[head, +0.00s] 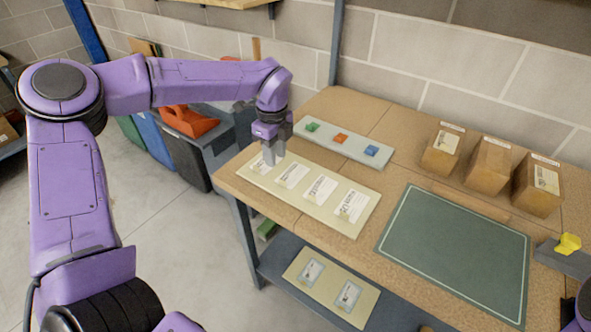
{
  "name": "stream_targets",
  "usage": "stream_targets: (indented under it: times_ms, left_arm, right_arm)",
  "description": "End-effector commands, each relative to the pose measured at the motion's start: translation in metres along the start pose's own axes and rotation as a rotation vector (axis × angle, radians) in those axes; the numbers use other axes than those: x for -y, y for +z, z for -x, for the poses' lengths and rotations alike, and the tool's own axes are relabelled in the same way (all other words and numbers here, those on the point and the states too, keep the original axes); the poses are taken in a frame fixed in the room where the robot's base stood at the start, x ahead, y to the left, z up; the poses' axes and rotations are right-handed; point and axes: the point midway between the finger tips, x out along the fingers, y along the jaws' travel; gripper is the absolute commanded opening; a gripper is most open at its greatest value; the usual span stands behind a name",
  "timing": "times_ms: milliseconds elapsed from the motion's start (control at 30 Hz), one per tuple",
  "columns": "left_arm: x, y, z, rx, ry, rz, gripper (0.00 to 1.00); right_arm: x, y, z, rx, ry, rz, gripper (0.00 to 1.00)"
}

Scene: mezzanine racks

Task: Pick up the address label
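Several white printed labels lie in a row on a pale board on the table; the print is too small to tell which is the address label. The leftmost label (258,165) is partly hidden by my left gripper (272,157). The others are a second label (291,175), a third label (320,189) and the rightmost label (352,206). My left gripper points down over the leftmost label, at or just above it. I cannot tell whether its fingers touch or hold it. My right gripper is not in view.
The pale board (330,222) is near the table's left edge. Behind it, a grey strip (325,142) carries green, orange and blue pieces. A green mat (450,255) lies to the right, clear. Cardboard boxes (490,165) stand at the back right. A lower shelf (285,262) holds another board.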

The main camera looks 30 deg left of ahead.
Motion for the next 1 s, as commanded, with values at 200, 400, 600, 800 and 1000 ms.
stream_targets:
  times_ms: [200, 400, 600, 800, 1000]
  left_arm:
    - [0.004, -0.006, -0.028, 0.002, 0.002, -0.013, 0.34]
    - [0.001, -0.007, -0.063, 0.001, 0.004, -0.011, 0.34]
    - [0.002, -0.006, -0.079, 0.001, -0.002, -0.008, 0.34]
    - [0.001, -0.006, -0.079, 0.001, -0.001, -0.008, 0.11]
    - [0.001, -0.006, -0.079, 0.001, -0.001, -0.008, 0.0]
  right_arm:
    - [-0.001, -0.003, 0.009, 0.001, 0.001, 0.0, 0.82]
    - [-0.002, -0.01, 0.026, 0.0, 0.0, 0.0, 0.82]
    - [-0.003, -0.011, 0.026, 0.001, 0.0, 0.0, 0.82]
    - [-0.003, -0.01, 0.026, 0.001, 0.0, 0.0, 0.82]
    - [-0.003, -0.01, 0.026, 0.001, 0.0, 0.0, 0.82]
